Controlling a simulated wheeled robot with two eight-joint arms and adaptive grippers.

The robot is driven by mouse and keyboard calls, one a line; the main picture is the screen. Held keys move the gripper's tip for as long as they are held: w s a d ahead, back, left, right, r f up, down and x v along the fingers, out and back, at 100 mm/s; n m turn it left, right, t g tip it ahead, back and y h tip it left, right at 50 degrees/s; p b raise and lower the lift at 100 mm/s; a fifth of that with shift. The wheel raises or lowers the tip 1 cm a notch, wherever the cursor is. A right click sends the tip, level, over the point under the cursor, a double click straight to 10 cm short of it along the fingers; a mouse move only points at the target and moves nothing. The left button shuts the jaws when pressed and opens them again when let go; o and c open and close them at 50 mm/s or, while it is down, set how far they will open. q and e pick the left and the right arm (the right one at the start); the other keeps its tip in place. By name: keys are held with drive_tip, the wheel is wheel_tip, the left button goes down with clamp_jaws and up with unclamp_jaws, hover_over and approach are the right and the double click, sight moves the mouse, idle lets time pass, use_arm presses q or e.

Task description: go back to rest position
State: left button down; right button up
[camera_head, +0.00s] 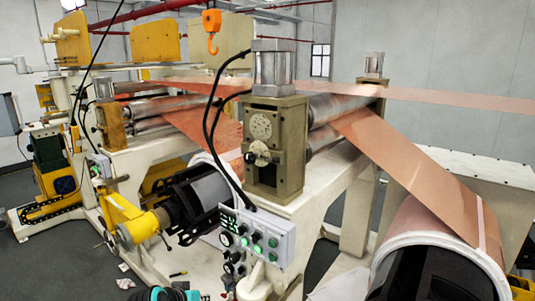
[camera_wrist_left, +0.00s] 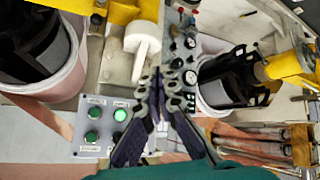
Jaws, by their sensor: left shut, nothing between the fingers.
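My left gripper (camera_head: 172,294) shows only in part at the bottom edge of the head view, as teal and dark pieces. In the left wrist view its two dark fingers (camera_wrist_left: 158,88) are drawn together and hold nothing. They appear in front of the area beside a grey control box (camera_wrist_left: 103,125) with green buttons; I cannot tell the distance. My right gripper is in neither view.
The copper foil (camera_head: 415,165) runs over rollers down to a large roll at the right. A control box (camera_head: 257,238) with green buttons stands on the machine frame. An orange hook (camera_head: 212,30) hangs above. Grey floor (camera_head: 60,262) is open at the left.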

use_arm(q)
drive_tip(key=s+f+y+b, duration=0.1)
drive_tip(key=s+f+b, duration=0.9)
drive_tip(key=f+b, duration=0.1)
drive_tip(key=s+f+g+y+b, duration=0.1)
drive_tip(key=s+f+b, duration=0.9)
drive_tip(key=f+b, duration=0.2)
wheel_tip(320, 180, down, 2)
drive_tip(key=shift+a+f+y, duration=0.15)
drive_tip(key=shift+a+y, duration=0.2)
drive_tip(key=shift+y, duration=0.05)
